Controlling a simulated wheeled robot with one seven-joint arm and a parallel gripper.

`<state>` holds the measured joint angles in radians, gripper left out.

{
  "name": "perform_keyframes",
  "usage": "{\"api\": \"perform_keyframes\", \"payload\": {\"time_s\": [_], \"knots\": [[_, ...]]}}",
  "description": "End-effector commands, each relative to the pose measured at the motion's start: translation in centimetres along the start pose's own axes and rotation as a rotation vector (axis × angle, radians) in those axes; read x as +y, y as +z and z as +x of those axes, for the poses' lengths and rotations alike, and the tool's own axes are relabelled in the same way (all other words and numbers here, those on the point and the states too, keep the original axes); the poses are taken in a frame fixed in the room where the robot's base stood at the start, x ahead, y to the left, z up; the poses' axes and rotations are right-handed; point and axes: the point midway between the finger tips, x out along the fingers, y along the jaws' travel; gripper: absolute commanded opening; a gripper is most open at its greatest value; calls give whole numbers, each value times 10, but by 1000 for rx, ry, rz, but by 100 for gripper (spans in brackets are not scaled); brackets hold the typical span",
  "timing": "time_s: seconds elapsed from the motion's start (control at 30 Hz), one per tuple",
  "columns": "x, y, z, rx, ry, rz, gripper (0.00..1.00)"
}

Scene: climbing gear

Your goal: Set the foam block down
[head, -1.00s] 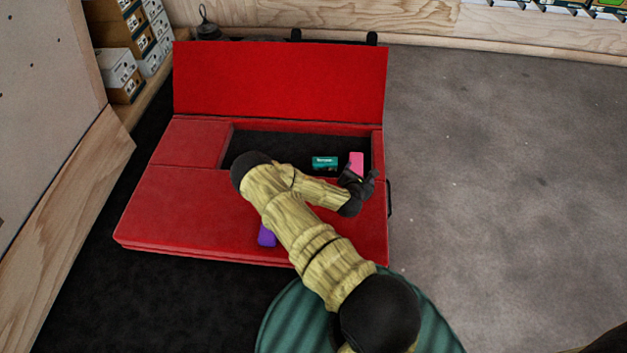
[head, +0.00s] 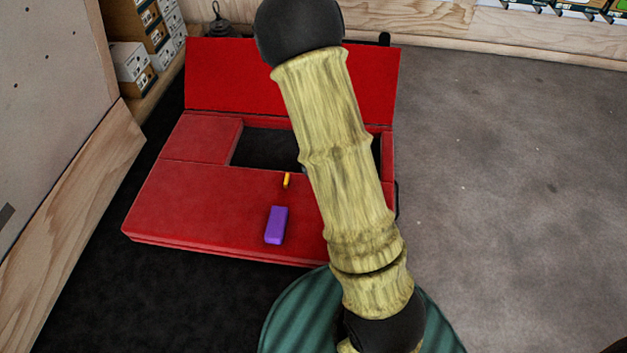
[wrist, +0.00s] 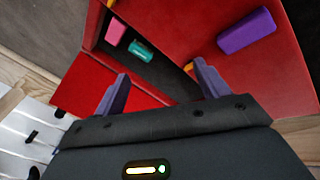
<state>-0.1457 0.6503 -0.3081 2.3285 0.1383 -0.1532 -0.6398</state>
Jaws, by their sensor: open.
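A purple block (head: 276,225), whose material I cannot tell, lies on the front part of the red pad (head: 190,205); it also shows at the upper right of the wrist view (wrist: 247,30). A pink block (wrist: 116,33) and a teal box (wrist: 139,50) sit side by side in the pad's dark recess (head: 262,145). My arm hides both in the head view. My gripper (wrist: 160,86) is open and shows nothing between its fingers, above the pad. It is out of sight in the head view.
A small orange-yellow piece (head: 287,180) lies near the recess's front edge. The red flap (head: 225,75) stands up at the back. A wooden wall (head: 60,235) and stacked boxes (head: 135,62) are at the left. Grey floor (head: 500,180) is clear at the right.

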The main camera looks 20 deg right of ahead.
Motion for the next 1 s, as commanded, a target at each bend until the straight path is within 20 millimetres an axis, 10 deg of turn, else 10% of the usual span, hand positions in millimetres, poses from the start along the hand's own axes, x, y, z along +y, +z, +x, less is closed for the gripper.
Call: {"api": "perform_keyframes", "payload": {"time_s": [0.5,1.0], "knots": [[-64,28,-166,-16,-226,385,74],[-75,44,-190,-45,-237,450,74]]}}
